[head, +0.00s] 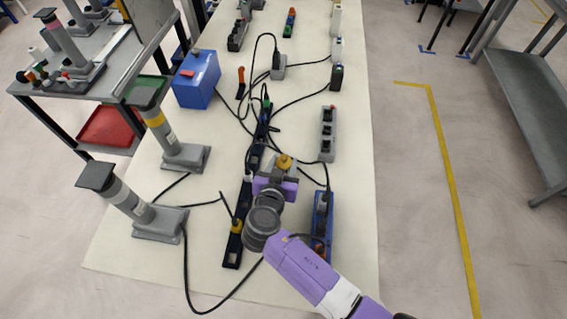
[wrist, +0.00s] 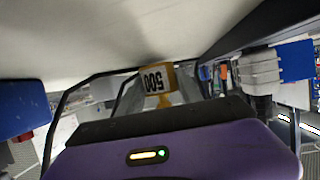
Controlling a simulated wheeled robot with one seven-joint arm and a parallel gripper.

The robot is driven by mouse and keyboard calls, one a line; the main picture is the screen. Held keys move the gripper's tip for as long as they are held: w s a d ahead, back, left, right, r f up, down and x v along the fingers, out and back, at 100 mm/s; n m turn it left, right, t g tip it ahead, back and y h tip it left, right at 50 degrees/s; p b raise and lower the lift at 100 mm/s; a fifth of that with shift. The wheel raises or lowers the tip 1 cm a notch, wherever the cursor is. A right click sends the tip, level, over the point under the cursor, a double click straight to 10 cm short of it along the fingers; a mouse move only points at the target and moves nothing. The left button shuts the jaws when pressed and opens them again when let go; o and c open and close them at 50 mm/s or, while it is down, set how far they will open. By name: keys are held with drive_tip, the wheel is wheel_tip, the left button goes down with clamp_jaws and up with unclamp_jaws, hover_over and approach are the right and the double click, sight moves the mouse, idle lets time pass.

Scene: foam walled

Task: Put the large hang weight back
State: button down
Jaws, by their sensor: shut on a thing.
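The large hang weight (head: 285,161) shows in the head view as a small yellow piece at the tip of my gripper (head: 279,172). In the wrist view the weight (wrist: 154,79) is yellow, with an upside-down "500" label. My gripper is shut on it, above the middle of the white table. The fingers are mostly hidden in both views, and so is the lower part of the weight. A long dark blue rail (head: 237,235) with a yellow piece on it lies just left of my arm. I cannot tell whether the held weight touches anything.
Two grey stands (head: 184,156) (head: 159,222) stand on the white table (head: 330,195) at the left. A blue box (head: 196,80) is farther back. A grey socket strip (head: 327,133) and a blue strip (head: 322,225) lie right of my gripper. Black cables cross the tabletop.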

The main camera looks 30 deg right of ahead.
drive_tip(key=shift+f+b, duration=0.25)
drive_tip(key=shift+b, duration=0.1)
drive_tip(key=c, duration=0.8)
unclamp_jaws()
drive_tip(key=shift+r+p, duration=0.85)
drive_tip(key=shift+p, duration=0.3)
drive_tip(key=v, duration=0.4)
drive_tip(key=b+v, duration=0.1)
drive_tip(key=v, duration=0.3)
drive_tip(key=b+v, duration=0.1)
drive_tip(key=v, duration=0.2)
drive_tip(key=shift+s+a+f, duration=0.1)
drive_tip(key=shift+s+a, duration=0.2)
drive_tip(key=shift+s, duration=0.1)
